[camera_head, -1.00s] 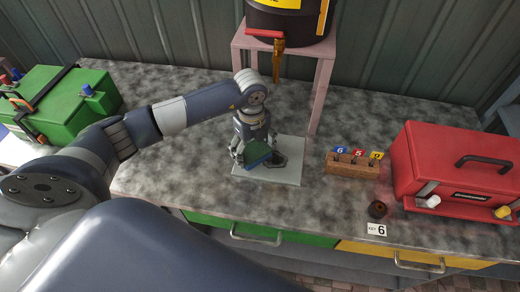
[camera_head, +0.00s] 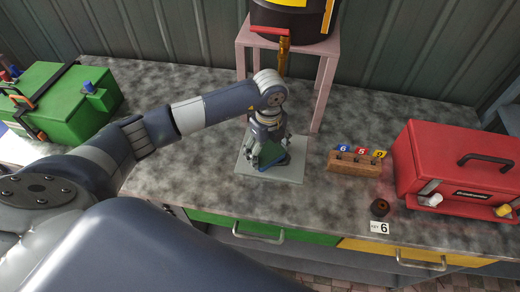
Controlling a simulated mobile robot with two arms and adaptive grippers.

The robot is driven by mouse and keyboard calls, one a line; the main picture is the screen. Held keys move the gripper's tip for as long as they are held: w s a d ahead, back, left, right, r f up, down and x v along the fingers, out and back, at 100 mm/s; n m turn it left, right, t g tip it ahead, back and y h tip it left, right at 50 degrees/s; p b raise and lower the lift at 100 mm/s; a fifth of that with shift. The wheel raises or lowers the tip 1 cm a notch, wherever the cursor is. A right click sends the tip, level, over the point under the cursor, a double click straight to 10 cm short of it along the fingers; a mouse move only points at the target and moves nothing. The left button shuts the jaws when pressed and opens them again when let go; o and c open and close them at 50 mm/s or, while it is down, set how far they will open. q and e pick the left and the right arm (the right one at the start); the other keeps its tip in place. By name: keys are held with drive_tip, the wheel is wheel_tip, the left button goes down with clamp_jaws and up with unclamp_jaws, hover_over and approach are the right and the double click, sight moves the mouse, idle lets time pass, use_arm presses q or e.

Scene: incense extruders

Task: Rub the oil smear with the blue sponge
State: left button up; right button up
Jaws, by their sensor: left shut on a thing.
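My left gripper (camera_head: 268,158) is over the pale square plate (camera_head: 292,176) on the counter and points down. I cannot tell for sure whether the sponge touches the plate. The oil smear is mostly or wholly hidden behind the gripper and sponge. My right gripper is not in view.
A pink stand (camera_head: 327,85) holding a dark drum with a red-handled tap rises behind the plate. A wooden block (camera_head: 350,165) with numbered tags, a small brown ring (camera_head: 379,207) and a red toolbox (camera_head: 450,165) are to the right. A green case (camera_head: 65,105) stands left.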

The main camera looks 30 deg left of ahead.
sight(284, 153)
use_arm(q)
drive_tip(key=shift+w+d+r, duration=0.1)
drive_tip(key=shift+w+d, duration=0.05)
drive_tip(key=shift+d, duration=0.6)
drive_tip(key=shift+w+d+f, duration=0.1)
drive_tip(key=shift+w+d, duration=0.3)
drive_tip(key=shift+d, duration=0.25)
drive_tip(key=shift+w+d+f, duration=0.1)
drive_tip(key=shift+w+d, duration=0.25)
drive_tip(key=shift+d, duration=0.25)
drive_tip(key=shift+w+d, duration=0.1)
drive_tip(key=shift+d+b, duration=0.15)
drive_tip(key=shift+b, duration=0.15)
drive_tip(key=shift+d+f, duration=0.15)
drive_tip(key=shift+d, duration=0.3)
drive_tip(key=shift+w+d, duration=0.1)
drive_tip(key=shift+d, duration=0.6)
drive_tip(key=shift+c, duration=0.4)
